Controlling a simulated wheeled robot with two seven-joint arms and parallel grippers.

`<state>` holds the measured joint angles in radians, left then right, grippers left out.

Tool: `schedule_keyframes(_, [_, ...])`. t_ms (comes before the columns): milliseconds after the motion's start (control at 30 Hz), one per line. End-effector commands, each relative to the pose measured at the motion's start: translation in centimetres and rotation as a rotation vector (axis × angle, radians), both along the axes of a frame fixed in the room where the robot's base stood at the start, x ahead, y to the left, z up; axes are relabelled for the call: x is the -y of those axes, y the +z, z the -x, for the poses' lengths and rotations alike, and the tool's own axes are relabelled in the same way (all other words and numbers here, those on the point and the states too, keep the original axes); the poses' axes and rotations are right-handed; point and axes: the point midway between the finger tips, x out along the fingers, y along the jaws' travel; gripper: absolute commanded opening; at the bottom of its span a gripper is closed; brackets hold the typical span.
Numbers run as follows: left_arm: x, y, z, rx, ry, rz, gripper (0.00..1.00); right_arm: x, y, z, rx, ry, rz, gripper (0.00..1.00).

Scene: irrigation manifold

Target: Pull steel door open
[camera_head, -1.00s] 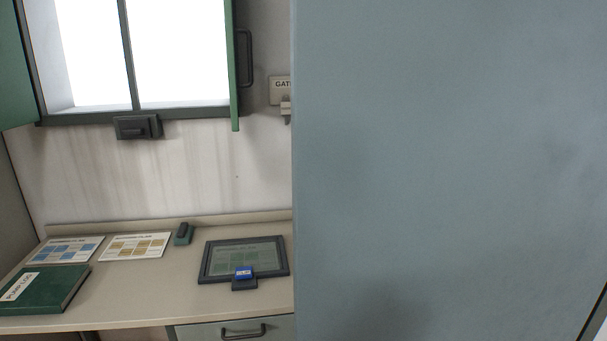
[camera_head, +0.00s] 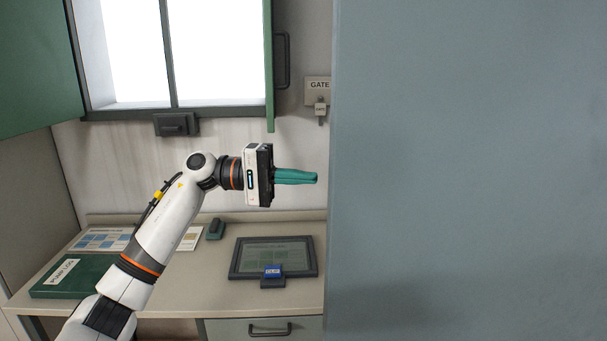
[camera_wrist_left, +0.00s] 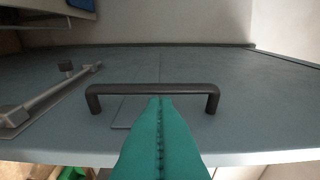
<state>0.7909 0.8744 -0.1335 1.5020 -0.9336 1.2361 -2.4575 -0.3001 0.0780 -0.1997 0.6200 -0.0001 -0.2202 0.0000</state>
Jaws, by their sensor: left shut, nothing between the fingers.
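A large flat blue-grey steel panel (camera_head: 470,170), which looks like the steel door, fills the right of the head view. No handle shows on it there. In the left wrist view a blue-grey steel surface (camera_wrist_left: 240,85) carries a dark bar handle (camera_wrist_left: 152,89). My left gripper (camera_head: 316,178) is shut and empty, its teal fingers pointing right, close to the panel's left edge in the head view. In the left wrist view the shut fingertips (camera_wrist_left: 160,99) overlap the middle of the handle; I cannot tell whether they touch it. My right gripper is not in view.
A counter (camera_head: 215,288) with a framed tablet (camera_head: 274,256), a green book (camera_head: 75,275) and cards lies below my left arm. A window with an open green shutter (camera_head: 35,70) is behind. A metal rod (camera_wrist_left: 45,97) lies along the steel surface, left of the handle.

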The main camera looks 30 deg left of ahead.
Motion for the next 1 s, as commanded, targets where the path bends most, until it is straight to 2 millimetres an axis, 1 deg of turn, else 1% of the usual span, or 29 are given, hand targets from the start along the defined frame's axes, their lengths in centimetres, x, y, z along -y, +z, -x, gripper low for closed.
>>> schedule_keyframes(33, [1.2, 0.5, -0.4, -0.002, -0.004, 0.002, 0.0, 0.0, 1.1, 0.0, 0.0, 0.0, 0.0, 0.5])
schedule_keyframes(200, [4.7, 0.6, -1.8, -0.004, -0.005, 0.005, 0.0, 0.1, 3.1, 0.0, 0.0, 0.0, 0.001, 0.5])
schedule_keyframes(333, [7.1, 0.6, -2.8, -0.004, -0.003, 0.006, 0.0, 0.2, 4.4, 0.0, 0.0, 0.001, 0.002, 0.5])
schedule_keyframes(400, [7.5, 0.3, -1.6, -0.006, -0.001, 0.002, 0.0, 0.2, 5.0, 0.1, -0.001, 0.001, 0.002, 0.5])
schedule_keyframes(600, [8.7, 0.2, 0.1, -0.005, 0.0, 0.003, 0.0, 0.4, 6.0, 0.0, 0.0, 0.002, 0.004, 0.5])
schedule_keyframes(733, [8.9, 0.0, 0.5, -0.004, 0.001, 0.005, 0.0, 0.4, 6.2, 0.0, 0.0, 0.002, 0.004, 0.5])
schedule_keyframes(1000, [9.0, 0.0, 0.5, -0.004, 0.001, 0.005, 0.0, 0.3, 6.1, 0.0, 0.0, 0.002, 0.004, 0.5])
